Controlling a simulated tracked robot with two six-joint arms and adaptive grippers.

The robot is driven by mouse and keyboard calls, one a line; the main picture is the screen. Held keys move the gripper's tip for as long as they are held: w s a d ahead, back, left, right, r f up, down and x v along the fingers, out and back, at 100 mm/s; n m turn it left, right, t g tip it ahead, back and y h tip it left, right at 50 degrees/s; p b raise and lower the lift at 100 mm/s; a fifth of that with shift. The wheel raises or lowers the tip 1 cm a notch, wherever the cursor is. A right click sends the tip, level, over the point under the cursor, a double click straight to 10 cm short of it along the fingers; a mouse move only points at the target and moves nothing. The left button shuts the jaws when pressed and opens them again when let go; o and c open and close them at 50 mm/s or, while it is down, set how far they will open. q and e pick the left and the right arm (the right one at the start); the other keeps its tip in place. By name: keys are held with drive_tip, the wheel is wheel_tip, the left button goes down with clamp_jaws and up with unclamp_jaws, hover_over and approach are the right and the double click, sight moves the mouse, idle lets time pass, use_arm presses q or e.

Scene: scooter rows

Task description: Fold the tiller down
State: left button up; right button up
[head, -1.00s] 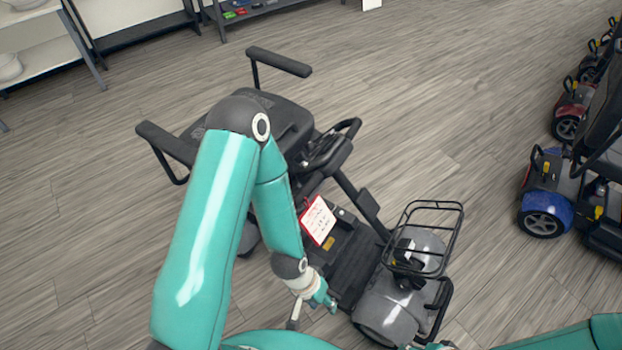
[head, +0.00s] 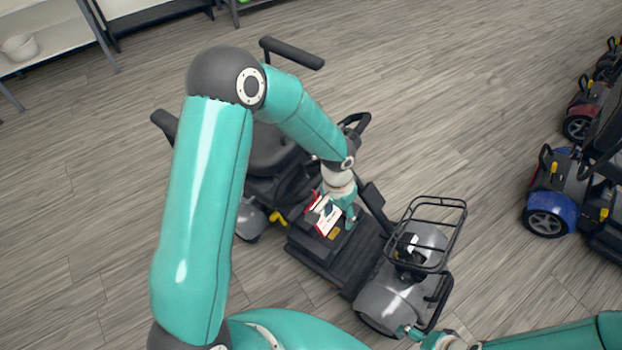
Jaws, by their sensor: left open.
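A grey and black mobility scooter stands in the middle of the head view. Its dark tiller (head: 372,197) leans from the front end back towards the seat (head: 272,150), and its looped handlebar (head: 358,122) shows just past my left forearm. My arm hides part of the tiller head and the seat. My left gripper (head: 349,217) is open above the footboard (head: 330,262), beside the tiller post and close to a white and red tag (head: 323,215). I cannot tell whether it touches either. My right gripper (head: 408,332) is low by the grey front cowl (head: 390,300); its fingers are too small to read.
A wire basket (head: 433,225) sits over the scooter's front. A blue scooter (head: 548,205) and a red one (head: 578,115) stand at the right. Shelves (head: 50,45) with a white bowl (head: 20,47) are at the upper left. Bare wooden floor lies between.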

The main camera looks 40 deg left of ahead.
sight(312, 185)
use_arm(q)
drive_tip(key=w+a+r+y+p, duration=0.1)
drive_tip(key=w+a+r+y, duration=0.35)
drive_tip(key=a+r, duration=0.55)
drive_tip(key=shift+h, duration=0.25)
drive_tip(key=x, duration=0.4)
drive_tip(key=w+p+x, duration=0.1)
drive_tip(key=x, duration=0.4)
drive_tip(key=d+p+x, duration=0.1)
drive_tip(key=x, duration=0.4)
drive_tip(key=shift+w+f, duration=0.25)
drive_tip(key=shift+f, duration=0.15)
clamp_jaws()
